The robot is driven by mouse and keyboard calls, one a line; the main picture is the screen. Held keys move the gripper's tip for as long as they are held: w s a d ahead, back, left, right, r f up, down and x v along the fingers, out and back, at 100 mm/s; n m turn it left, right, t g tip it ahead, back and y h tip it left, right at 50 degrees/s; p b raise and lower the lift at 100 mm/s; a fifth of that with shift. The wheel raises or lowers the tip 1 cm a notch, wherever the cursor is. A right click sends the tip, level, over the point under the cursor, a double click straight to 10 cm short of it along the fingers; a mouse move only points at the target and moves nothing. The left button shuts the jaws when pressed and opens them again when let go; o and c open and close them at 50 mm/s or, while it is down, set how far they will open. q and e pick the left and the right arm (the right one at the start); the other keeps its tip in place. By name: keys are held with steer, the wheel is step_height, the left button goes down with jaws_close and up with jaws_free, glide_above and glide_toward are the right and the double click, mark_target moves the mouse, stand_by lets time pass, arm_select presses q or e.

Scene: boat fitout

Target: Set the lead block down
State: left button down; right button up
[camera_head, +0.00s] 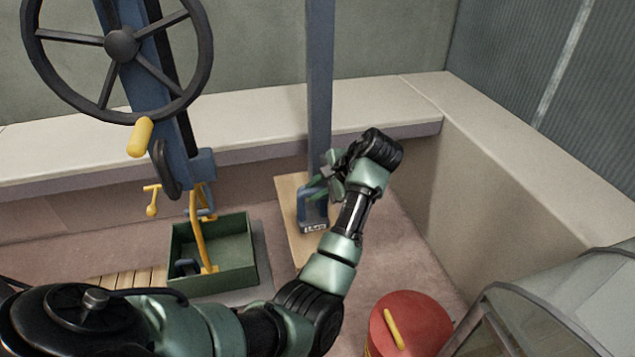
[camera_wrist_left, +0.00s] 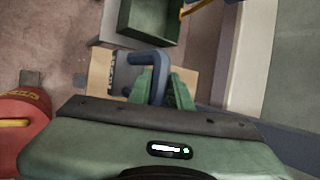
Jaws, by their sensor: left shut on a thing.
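The lead block (camera_head: 313,223) is blue-grey with a loop handle and a pale label on its front. My left gripper (camera_head: 322,183) is shut on its handle, reaching in from the upper right. In the left wrist view the handle (camera_wrist_left: 148,58) passes between the green fingers of the left gripper (camera_wrist_left: 160,88). The block is upright over a light wooden board (camera_head: 288,194). I cannot tell whether its base touches the board. The board also shows in the left wrist view (camera_wrist_left: 99,70). My right gripper is not in view.
A green open crate (camera_head: 232,277) left of the board holds a dark handled object (camera_head: 186,267); a yellow hook hangs into it. A blue post (camera_head: 320,75) rises behind the block. A red canister (camera_head: 408,325) stands front right. A handwheel (camera_head: 120,44) is upper left.

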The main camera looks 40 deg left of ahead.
mark_target(317, 228)
arm_select(q)
step_height(317, 228, down, 13)
steer(key=shift+w+b, duration=0.15)
steer(key=shift+b, duration=0.35)
steer(key=shift+f, duration=0.1)
steer(key=c, duration=1.3)
jaws_free()
steer(key=shift+f, duration=0.2)
steer(key=shift+s, duration=0.2)
steer(key=shift+r, duration=0.1)
steer(key=v, duration=1.2)
steer(key=shift+p, duration=0.3)
steer(key=shift+r, duration=0.1)
